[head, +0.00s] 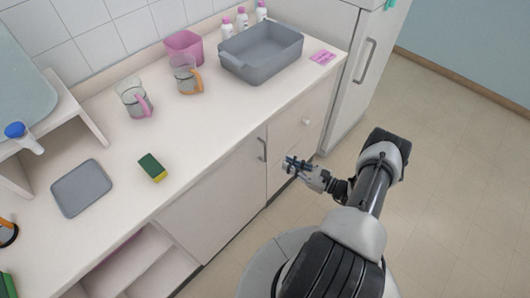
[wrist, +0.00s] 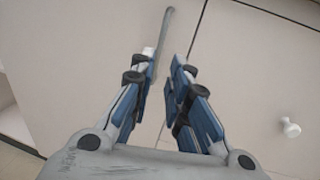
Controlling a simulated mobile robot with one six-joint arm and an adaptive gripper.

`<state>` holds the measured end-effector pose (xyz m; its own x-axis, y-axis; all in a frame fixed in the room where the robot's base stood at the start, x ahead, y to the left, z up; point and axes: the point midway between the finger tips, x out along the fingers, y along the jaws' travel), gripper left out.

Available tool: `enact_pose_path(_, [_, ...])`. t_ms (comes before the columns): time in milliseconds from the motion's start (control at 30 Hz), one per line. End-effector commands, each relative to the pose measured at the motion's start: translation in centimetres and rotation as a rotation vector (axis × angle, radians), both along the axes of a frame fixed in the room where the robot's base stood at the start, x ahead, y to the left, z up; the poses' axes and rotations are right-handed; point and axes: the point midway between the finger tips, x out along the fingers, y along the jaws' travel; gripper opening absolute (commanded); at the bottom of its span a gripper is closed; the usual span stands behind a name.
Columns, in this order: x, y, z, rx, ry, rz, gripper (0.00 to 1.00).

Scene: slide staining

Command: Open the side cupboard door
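A pale cupboard door (head: 222,186) under the counter has a grey vertical bar handle (head: 262,150) near its right edge. My gripper (head: 291,165) is in front of the cupboards, right of and slightly below that handle in the head view. In the wrist view my gripper (wrist: 164,65) is open, with a gap between its blue fingers. The bar handle (wrist: 166,35) runs down toward the gap, close to the left fingertip; I cannot tell whether they touch. The door looks shut. Which door is the side cupboard's is not marked.
A neighbouring front (head: 296,140) has a round white knob (wrist: 290,127). A tall cabinet (head: 347,85) with a long handle (head: 365,60) stands to the right. An open shelf space (head: 140,268) is at lower left. The floor (head: 445,170) at right is clear.

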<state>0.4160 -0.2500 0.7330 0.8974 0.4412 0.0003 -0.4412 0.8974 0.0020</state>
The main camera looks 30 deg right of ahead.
Motion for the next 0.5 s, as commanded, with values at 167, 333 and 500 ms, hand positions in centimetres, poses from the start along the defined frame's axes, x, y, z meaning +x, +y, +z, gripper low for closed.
enact_pose_path(167, [3.7, 2.0, -0.1, 0.000, 0.001, 0.007, 0.16])
enact_pose_path(333, [6.8, 3.5, -0.1, -0.002, 0.000, 0.006, 0.16])
enact_pose_path(500, [9.0, 4.6, -0.1, -0.001, 0.000, 0.004, 0.16])
